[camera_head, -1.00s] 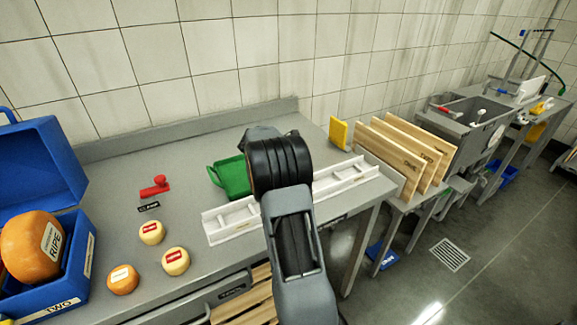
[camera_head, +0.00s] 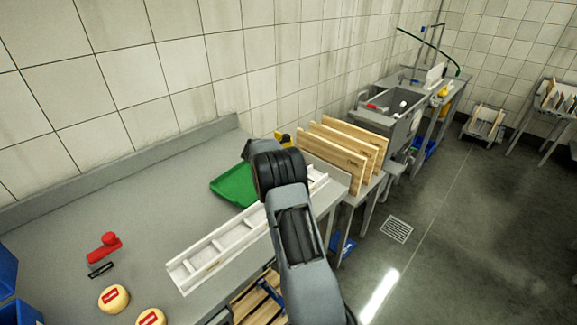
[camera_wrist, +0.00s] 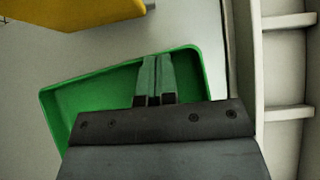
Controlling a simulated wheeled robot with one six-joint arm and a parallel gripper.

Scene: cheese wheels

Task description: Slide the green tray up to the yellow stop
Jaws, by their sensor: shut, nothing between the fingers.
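The green tray (camera_head: 234,188) sits on the grey worktop beside the white rail, partly hidden by my arm in the head view. In the wrist view the tray (camera_wrist: 75,105) is turned at an angle to the rail. My gripper (camera_wrist: 155,60) is shut and empty, with its fingertips over the tray near its far wall. I cannot tell whether they touch it. The yellow stop (camera_wrist: 75,10) is at the upper left of the wrist view, with a gap of bare worktop between it and the tray. In the head view the stop (camera_head: 286,137) is mostly hidden behind my arm.
The white rail (camera_head: 215,252) runs along the tray's right side. Wooden boards (camera_head: 340,150) stand upright beyond the worktop's end. A red-handled tool (camera_head: 104,246) and small cheeses (camera_head: 113,298) lie at the left. The worktop (camera_head: 130,210) between is clear.

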